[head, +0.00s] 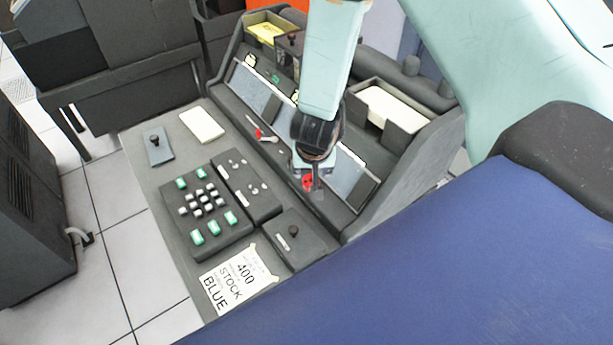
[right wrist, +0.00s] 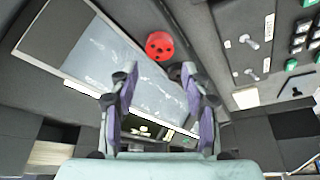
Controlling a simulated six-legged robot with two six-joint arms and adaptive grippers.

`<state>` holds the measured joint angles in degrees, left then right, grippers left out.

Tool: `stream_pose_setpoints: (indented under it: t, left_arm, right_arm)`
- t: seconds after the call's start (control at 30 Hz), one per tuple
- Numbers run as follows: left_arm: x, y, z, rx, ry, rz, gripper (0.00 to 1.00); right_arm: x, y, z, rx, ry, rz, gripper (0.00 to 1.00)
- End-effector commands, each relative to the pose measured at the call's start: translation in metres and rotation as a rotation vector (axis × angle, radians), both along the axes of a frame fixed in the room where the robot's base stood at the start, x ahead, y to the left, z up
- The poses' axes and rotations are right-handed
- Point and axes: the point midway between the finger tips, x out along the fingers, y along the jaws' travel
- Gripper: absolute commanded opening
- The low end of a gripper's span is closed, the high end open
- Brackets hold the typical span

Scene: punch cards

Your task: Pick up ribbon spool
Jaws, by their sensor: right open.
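A small red round part with dark holes, which looks like the ribbon spool (head: 307,183), sits at the lower edge of the sloped console panel in the head view. In the right wrist view the red spool (right wrist: 160,45) lies just beyond my fingertips, a little above the gap between them. My right gripper (right wrist: 158,72) is open and nothing is between its fingers. In the head view the right gripper (head: 316,178) hangs over the console beside the spool and partly hides the panel around it. My left gripper is in neither view.
The console desk holds a keypad (head: 207,210), a switch box (head: 245,184), a dark box with a knob (head: 297,241) and a printed card (head: 237,281). A red-tipped lever (head: 260,134) stands left of the spool. A card tray (head: 388,105) is behind right.

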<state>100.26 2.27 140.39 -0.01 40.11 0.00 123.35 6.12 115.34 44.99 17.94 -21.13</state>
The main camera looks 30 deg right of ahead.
Motion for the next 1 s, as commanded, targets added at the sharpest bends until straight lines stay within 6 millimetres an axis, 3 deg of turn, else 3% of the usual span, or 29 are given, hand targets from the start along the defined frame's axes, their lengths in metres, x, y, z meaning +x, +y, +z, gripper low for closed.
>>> stream_pose_setpoints:
  t: [0.17,0.7,1.0]
  left_arm:
    - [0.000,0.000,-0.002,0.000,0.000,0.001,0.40]
    - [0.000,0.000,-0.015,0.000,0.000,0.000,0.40]
    - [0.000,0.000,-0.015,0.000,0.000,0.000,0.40]
  right_arm:
    - [-0.001,-0.002,-0.009,0.000,0.001,-0.001,0.48]
    - [0.020,-0.014,-0.069,0.001,0.001,-0.001,0.48]
    - [0.023,-0.015,-0.072,0.000,0.000,0.000,0.48]
